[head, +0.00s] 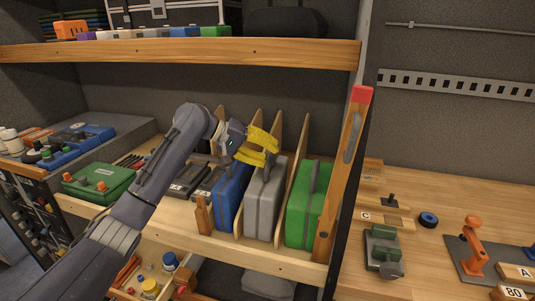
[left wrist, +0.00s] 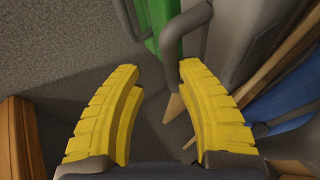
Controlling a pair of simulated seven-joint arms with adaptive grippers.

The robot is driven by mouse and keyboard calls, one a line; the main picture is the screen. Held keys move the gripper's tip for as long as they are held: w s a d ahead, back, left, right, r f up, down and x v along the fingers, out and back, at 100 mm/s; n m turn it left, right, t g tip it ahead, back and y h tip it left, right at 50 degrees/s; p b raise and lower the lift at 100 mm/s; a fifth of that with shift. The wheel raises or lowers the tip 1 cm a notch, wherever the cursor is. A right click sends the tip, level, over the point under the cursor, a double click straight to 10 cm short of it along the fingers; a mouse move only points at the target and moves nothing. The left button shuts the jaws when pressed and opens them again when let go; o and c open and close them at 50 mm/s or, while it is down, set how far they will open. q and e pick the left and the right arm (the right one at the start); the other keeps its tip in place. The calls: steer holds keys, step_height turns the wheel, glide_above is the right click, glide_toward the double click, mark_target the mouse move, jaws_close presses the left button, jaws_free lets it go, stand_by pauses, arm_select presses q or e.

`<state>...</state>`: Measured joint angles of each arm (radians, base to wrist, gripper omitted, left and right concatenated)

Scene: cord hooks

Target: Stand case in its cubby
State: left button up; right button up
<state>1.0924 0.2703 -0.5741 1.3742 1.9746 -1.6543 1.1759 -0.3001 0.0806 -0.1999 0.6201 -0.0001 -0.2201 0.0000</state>
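A blue case (head: 231,192), a grey case (head: 265,204) and a green case (head: 307,208) stand upright between thin wooden dividers (head: 298,165) on the lower shelf. My left gripper (head: 271,150) is above the grey case, with its yellow fingers spread. In the left wrist view the fingers (left wrist: 158,72) are apart with nothing held between them. A grey handle (left wrist: 182,27) is just beyond the right fingertip, and the green case (left wrist: 152,14) shows behind it. The blue case (left wrist: 285,104) is at the right of that view. My right gripper is not in view.
An upper wooden shelf (head: 180,52) runs above the arm. A red-topped wooden post (head: 345,170) bounds the cubbies on the right. A low green box (head: 97,183) lies to the left. A workbench (head: 430,262) with tools and blocks is at the right.

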arm_select(q)
steer(key=shift+r, duration=0.1)
steer(key=shift+r, duration=0.2)
steer(key=v, duration=1.2)
steer(key=shift+r, duration=0.3)
